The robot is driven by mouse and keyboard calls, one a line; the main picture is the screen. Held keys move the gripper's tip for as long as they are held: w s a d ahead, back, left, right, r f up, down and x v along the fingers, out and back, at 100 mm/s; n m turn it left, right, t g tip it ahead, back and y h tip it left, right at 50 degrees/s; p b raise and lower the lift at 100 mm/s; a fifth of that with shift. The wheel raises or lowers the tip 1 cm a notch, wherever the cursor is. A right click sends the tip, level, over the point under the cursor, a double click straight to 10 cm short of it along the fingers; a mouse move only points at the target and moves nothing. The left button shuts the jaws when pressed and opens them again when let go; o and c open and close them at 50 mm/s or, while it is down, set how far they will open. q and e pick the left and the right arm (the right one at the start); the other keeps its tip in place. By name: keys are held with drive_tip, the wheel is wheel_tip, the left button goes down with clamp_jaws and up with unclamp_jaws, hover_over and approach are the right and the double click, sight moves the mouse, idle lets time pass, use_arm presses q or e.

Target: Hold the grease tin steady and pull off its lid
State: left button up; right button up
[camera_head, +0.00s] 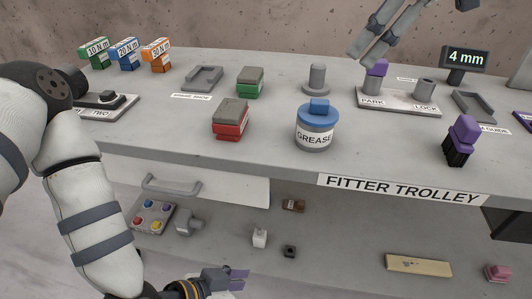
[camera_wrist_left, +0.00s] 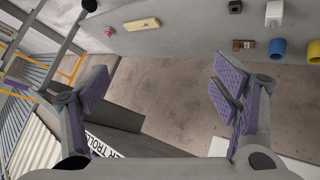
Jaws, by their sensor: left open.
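The grease tin (camera_head: 316,138) stands upright on the trolley top, a grey can with a white GREASE label. Its blue lid (camera_head: 318,114), with a raised block on top, sits on it. My right gripper (camera_head: 366,58) is above the back of the trolley, right of and beyond the tin, apart from it; its finger gap is unclear. My left gripper (camera_head: 238,279) is low in front of the trolley, below the tin's level. In the left wrist view, its purple-padded fingers (camera_wrist_left: 160,88) are wide apart with nothing between them.
A red block (camera_head: 230,120) and a green block (camera_head: 250,82) stand left of the tin, a grey post (camera_head: 317,78) behind it. The PARK/LOCK plate (camera_head: 400,101) and a purple-and-black piece (camera_head: 460,140) are to the right. A drawer handle (camera_head: 170,185) projects at the front.

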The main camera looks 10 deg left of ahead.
use_arm(q)
drive_tip(key=w+d+r+m+t+h, duration=0.2)
drive_tip(key=w+r+t, duration=0.2)
drive_tip(key=w+r, duration=0.55)
drive_tip(key=m+t+h, duration=0.1)
drive_tip(key=t, duration=0.3)
approach(303, 134)
drive_tip(key=s+d+f, duration=0.1)
drive_tip(key=s+d, duration=0.2)
drive_tip(key=d, duration=0.1)
drive_tip(key=w+a+n+t, duration=0.1)
drive_tip(key=w+a, duration=0.2)
drive_tip(key=shift+y, duration=0.4)
drive_tip(key=x, duration=1.1)
drive_tip(key=shift+w+d+r, duration=0.1)
drive_tip(key=shift+w+r, duration=0.15)
drive_tip(key=shift+r, duration=0.05)
drive_tip(key=c, duration=1.8)
